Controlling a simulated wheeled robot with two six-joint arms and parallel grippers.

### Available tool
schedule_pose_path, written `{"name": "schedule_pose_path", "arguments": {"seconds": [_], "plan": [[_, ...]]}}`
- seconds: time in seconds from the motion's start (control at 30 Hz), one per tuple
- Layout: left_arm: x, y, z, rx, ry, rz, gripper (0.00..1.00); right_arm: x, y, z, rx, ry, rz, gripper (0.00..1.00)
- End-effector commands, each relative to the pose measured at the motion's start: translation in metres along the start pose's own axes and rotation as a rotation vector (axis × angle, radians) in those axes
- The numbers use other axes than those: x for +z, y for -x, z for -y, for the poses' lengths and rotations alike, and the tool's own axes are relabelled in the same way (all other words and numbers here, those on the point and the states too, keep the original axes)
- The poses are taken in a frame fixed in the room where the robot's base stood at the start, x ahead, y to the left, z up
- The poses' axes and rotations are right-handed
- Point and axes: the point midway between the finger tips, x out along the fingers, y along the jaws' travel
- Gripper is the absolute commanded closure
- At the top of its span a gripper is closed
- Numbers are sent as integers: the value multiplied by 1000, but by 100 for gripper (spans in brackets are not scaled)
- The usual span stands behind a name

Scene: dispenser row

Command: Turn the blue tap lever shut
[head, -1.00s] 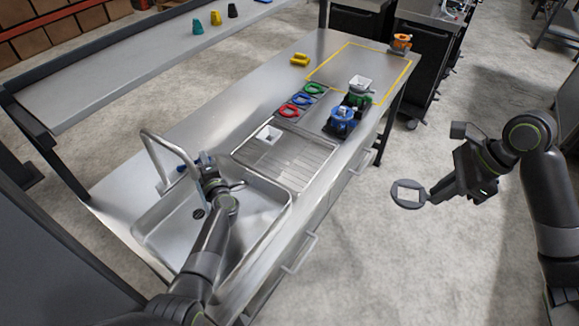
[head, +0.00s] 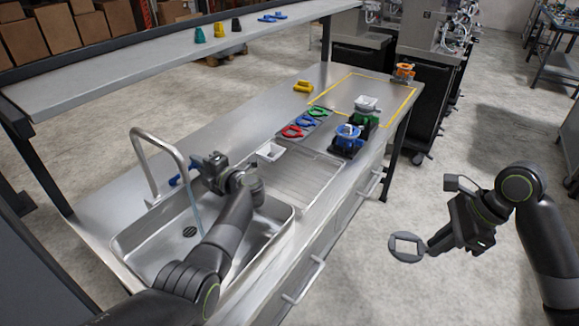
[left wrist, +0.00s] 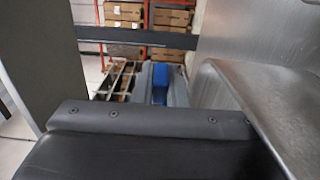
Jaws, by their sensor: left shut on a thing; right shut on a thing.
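The tap's grey spout (head: 160,140) arches over the sink (head: 130,240), and a thin pale stream (head: 196,212) runs down from it. The blue tap lever (head: 175,180) is beside the spout's foot, partly hidden. My left gripper (head: 196,164) is at the lever, shut on it. In the left wrist view a blue piece of the lever (left wrist: 160,84) shows between the grey fingers.
A ribbed drainboard (head: 300,178) and a white square cup (head: 270,152) lie right of the sink. Red, blue and green rings (head: 292,131) and a blue-topped dispenser (head: 348,138) stand further along. A shelf (head: 150,65) runs behind the counter.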

Motion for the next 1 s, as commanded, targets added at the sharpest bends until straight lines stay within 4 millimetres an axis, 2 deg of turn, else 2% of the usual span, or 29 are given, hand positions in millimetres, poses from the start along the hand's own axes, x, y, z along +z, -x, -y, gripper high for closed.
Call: {"name": "schedule_pose_path", "arguments": {"seconds": [0.03,0.2,0.77,0.8,0.93,1.0], "plan": [[0,0,6,-2,-1,-12,100,-4,-9,0,0,0,0,100],[1,-3,4,-4,-2,-40,100,-7,-16,0,0,0,0,100],[1,-4,2,-4,-2,-55,100,-8,-19,0,0,0,0,100],[1,-4,2,-4,-2,-55,84,-8,-19,0,0,0,0,100],[1,-4,2,-3,-1,-55,67,-8,-19,0,0,0,0,100],[1,-4,2,-3,-1,-54,65,-8,-19,0,0,0,0,100]]}}
